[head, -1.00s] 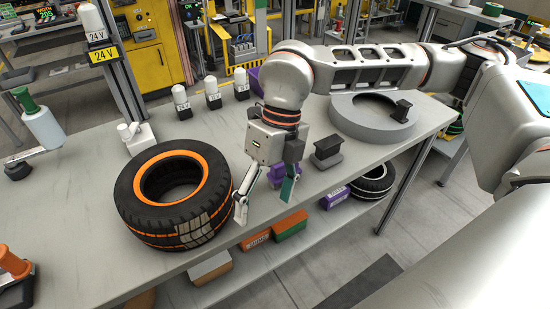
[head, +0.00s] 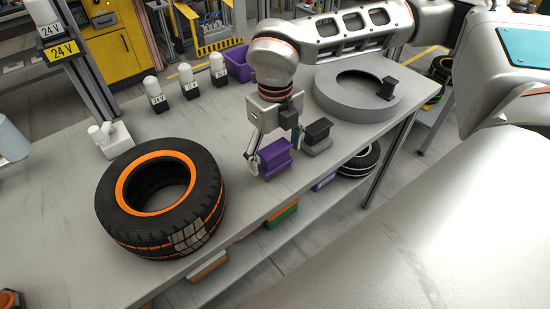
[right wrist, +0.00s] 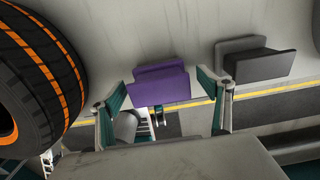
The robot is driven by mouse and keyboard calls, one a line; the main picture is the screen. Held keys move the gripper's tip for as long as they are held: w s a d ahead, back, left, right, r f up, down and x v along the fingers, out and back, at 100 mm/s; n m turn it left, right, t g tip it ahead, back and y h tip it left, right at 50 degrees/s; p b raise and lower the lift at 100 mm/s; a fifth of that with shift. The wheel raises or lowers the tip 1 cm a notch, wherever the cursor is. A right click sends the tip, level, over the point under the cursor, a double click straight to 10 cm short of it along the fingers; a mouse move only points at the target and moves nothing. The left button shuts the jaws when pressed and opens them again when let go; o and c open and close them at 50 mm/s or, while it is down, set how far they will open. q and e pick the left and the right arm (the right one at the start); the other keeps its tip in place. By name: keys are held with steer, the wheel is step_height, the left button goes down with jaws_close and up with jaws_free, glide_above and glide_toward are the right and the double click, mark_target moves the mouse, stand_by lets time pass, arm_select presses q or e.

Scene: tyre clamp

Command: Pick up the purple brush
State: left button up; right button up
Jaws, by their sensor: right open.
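The purple brush (head: 275,162), a block with a wider top and base, stands on the workbench near its front edge. It also shows in the right wrist view (right wrist: 160,84), ahead of and between the two fingers. My right gripper (head: 274,151) is open at the brush, with one finger to its left and the other towards its right. In the right wrist view the fingers (right wrist: 162,92) stand apart with nothing gripped; whether they touch the brush I cannot tell. My left gripper is not in view.
A black and grey brush-like block (head: 317,136) stands close on the right of the purple brush. A large tyre (head: 130,222) lies to the left. A grey ring (head: 340,108), a purple bin (head: 238,65) and several small white bottles (head: 187,80) stand further back.

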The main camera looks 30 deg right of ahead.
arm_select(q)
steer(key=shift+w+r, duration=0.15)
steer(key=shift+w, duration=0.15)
arm_select(e)
steer(key=shift+f, duration=0.75)
steer(key=c, duration=1.3)
steer(key=shift+o, duration=0.2)
